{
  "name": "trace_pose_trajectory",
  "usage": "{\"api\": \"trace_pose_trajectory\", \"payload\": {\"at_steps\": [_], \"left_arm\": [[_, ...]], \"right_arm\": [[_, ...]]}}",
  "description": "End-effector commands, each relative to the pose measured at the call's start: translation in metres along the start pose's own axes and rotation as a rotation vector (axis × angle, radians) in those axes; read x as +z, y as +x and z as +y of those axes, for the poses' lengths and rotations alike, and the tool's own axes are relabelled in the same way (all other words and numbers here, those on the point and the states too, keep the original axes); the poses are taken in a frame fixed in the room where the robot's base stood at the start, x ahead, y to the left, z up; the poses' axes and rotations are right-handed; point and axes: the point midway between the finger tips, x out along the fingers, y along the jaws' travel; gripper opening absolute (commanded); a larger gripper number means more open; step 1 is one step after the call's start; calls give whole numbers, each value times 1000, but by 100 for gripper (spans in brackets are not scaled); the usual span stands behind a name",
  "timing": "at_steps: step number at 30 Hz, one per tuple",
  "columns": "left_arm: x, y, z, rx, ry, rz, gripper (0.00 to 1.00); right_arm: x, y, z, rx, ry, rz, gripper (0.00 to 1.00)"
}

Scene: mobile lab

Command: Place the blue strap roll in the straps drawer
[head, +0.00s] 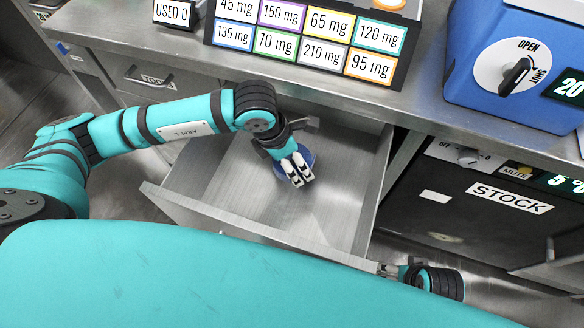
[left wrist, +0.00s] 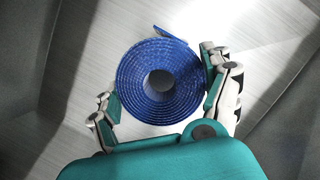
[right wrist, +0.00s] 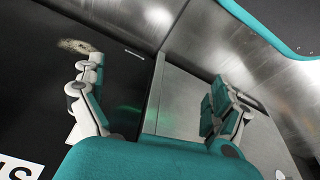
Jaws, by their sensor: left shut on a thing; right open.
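The blue strap roll (left wrist: 158,82) is a coiled band with a round hole in its middle and a loose end at the top. In the head view only a blue edge of the roll (head: 308,156) shows behind my left gripper (head: 297,170). My left gripper (left wrist: 168,108) is shut on the roll, a finger on each side. The roll is inside the open metal drawer (head: 235,165); I cannot tell if it touches the drawer floor. The drawer's front label is out of view. My right gripper (right wrist: 160,100) is open and empty, low in front of the cabinets.
The counter (head: 150,38) above the drawer holds a board of mg labels (head: 310,35) and a blue machine with a dial (head: 510,65). A closed drawer (head: 150,80) is at left. A dark STOCK unit (head: 470,200) stands at right.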

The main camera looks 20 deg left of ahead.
Motion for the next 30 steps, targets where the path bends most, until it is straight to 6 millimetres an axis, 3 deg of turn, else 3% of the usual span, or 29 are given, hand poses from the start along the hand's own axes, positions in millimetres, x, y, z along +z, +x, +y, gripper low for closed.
{"api": "trace_pose_trajectory", "payload": {"at_steps": [9,25,26,30], "left_arm": [[-12,37,0,0,1,0,39],[-12,41,1,0,2,-1,39],[-13,41,1,0,2,0,82],[-13,41,0,-1,2,0,100]], "right_arm": [[-4,-22,1,2,2,12,100],[-5,-31,1,3,3,16,100],[-6,-32,1,3,3,17,100],[-6,-34,1,3,3,18,100]]}}
